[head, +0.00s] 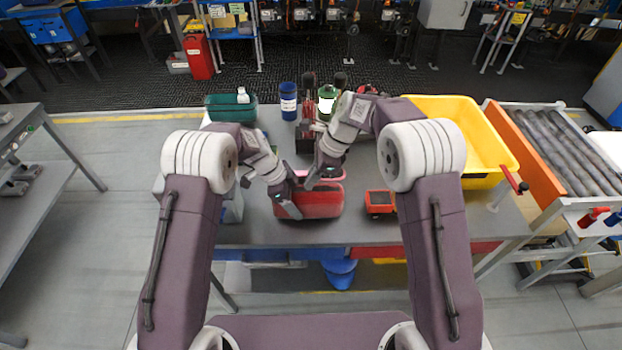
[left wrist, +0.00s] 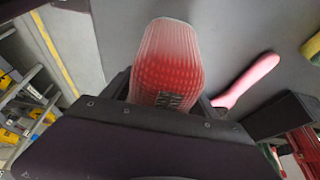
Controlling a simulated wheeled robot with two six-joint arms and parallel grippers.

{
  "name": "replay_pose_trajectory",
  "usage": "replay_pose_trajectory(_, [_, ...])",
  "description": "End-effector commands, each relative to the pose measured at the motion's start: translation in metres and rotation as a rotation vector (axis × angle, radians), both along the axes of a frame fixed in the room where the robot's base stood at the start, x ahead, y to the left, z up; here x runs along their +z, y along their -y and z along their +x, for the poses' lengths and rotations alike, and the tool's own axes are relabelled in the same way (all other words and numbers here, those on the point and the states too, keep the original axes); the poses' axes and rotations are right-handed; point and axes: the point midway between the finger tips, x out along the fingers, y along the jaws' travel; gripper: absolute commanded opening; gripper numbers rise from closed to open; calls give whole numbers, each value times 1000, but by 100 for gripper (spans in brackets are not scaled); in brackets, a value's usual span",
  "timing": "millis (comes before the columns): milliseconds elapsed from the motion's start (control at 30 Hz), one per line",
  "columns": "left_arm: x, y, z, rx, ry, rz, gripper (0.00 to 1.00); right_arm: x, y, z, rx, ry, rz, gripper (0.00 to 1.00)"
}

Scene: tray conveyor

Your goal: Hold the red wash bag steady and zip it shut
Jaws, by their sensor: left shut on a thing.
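The red wash bag (head: 318,203) lies on the grey table in front of me, near its front edge. My left gripper (head: 292,203) is shut on the bag's left end. In the left wrist view a red, ribbed part (left wrist: 168,62), apparently the bag, rises between its fingers. My right gripper (head: 311,184) is over the bag's top edge, just right of and above the left one. Its fingertips are small and partly hidden, so I cannot tell its opening. The zip and its pull are not clear in either view.
A red-and-black device (head: 379,203) lies right of the bag. A large yellow bin (head: 497,152) stands at the right, beside a roller conveyor (head: 565,150). Behind are a green tray (head: 222,112), a blue can (head: 288,101) and a green container (head: 327,99).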

Motion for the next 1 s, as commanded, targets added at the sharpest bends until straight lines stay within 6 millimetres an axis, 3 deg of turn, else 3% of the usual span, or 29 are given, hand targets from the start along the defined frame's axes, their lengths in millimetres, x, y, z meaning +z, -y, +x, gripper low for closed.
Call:
replay_pose_trajectory(833, [0,0,0,1,0,1,8,1,0,0,0,1,1,0])
replay_pose_trajectory(1000, [0,-1,0,1,0,1,8,2,24,1,-6,2,1,0])
